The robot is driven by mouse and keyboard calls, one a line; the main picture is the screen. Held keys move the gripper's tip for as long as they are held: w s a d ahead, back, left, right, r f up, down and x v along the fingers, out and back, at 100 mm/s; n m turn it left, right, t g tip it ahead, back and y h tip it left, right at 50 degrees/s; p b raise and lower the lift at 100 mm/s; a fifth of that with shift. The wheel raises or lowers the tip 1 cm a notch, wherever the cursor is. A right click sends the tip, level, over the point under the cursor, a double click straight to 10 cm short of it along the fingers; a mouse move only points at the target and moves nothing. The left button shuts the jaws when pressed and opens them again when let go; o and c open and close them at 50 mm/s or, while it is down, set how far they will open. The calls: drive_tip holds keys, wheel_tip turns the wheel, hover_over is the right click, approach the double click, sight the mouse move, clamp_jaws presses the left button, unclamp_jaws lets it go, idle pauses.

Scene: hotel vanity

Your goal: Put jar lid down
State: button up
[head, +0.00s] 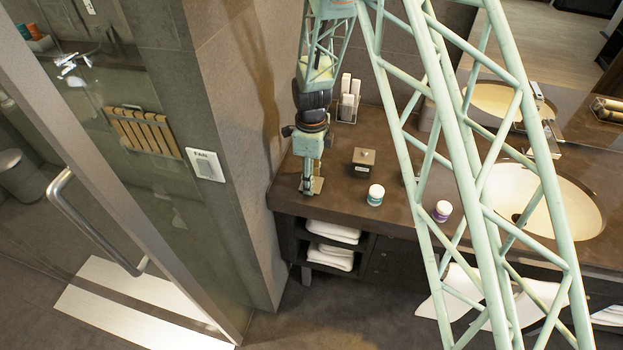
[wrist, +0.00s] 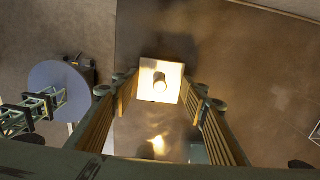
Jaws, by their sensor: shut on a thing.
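The jar lid (wrist: 146,92) is a small square, shiny plate with a darker knob in its middle. In the wrist view it sits between the fingertips of my gripper (wrist: 160,86), which is shut on it. In the head view my gripper (head: 308,187) points down over the left front part of the dark counter, with the pale lid (head: 318,186) at its tip. I cannot tell whether the lid touches the counter. A dark square jar (head: 362,163) with a small label stands on the counter, right of and behind my gripper.
A white jar with a green label (head: 375,195) and one with a purple label (head: 441,211) stand along the front of the counter (head: 335,203). A holder with white rolls (head: 347,105) is at the back. A basin (head: 560,205) lies to the right. A wall is on the left.

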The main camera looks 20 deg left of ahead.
drive_tip(key=shift+f, duration=0.15)
drive_tip(key=o, duration=0.8)
drive_tip(key=shift+o, duration=0.2)
drive_tip(key=shift+r, duration=0.2)
wheel_tip(320, 180, up, 12)
idle(0.6)
idle(0.7)
